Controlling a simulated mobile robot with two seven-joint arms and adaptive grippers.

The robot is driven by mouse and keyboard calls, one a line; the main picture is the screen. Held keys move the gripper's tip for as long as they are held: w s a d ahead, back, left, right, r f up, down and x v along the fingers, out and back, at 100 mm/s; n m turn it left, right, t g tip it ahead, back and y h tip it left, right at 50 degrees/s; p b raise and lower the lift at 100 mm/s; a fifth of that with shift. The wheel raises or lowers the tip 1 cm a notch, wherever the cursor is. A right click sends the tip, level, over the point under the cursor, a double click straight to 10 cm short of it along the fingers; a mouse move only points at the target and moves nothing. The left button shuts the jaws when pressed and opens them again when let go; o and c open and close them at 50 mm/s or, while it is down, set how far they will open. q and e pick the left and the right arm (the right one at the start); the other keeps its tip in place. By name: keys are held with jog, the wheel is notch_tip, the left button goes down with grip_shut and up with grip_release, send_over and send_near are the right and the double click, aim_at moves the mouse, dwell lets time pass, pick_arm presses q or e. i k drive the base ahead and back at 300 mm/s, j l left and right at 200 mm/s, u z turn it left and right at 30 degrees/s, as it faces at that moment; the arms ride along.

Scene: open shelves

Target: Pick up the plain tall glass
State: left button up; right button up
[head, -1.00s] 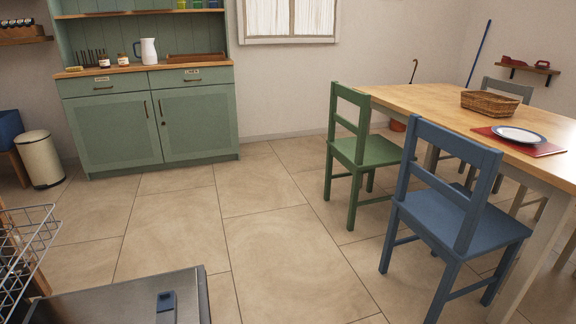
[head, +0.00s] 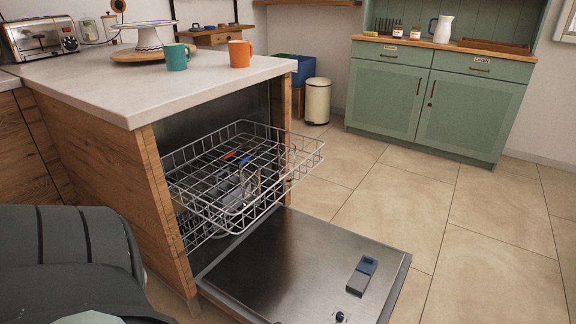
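A clear, glass-like item (head: 250,184) shows among the wires of the pulled-out upper rack (head: 303,160) of the open dishwasher. It is small and partly hidden by the wires, so I cannot tell whether it is the plain tall glass. I cannot make out any other tall glass. Neither of my grippers is in view. A dark grey part at the lower left looks like part of my own body.
The dishwasher door (head: 300,270) lies folded down with a small grey-blue item on it. The worktop (head: 110,88) above holds a teal mug (head: 176,57), an orange mug (head: 239,54), a cake stand (head: 149,40) and a toaster (head: 35,37). Floor is clear to the right.

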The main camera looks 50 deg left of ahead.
aim_at(251, 185)
jog(key=u, duration=1.45)
